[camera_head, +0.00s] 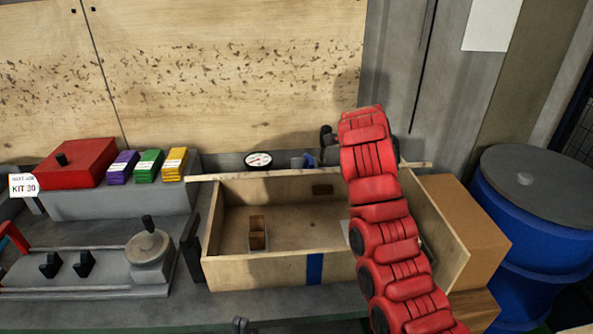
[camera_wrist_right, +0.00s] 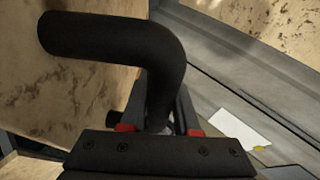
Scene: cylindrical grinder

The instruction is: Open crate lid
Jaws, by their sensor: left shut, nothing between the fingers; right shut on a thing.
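The open wooden crate (camera_head: 216,262) stands on the bench with its inside showing. A long pale wooden edge (camera_head: 265,174), apparently the lid's, runs along its back; how far the lid is tilted is hard to tell. In the right wrist view, my right gripper (camera_wrist_right: 160,124) is shut on a bent black handle (camera_wrist_right: 110,38) beside a wooden panel (camera_wrist_right: 85,95). In the head view my red right arm crosses the crate's right part and mostly hides that gripper. Only a small dark tip of my left gripper (camera_head: 240,325) shows at the bottom edge, shut and empty, in front of the crate.
A small partitioned box (camera_head: 257,240) sits inside the crate. Left are a red box (camera_head: 75,163), purple, green and yellow blocks (camera_head: 148,166), and a grey machine (camera_head: 95,270). A round gauge (camera_head: 258,160) stands behind. A cardboard box (camera_head: 465,225) and blue drum (camera_head: 530,240) stand right.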

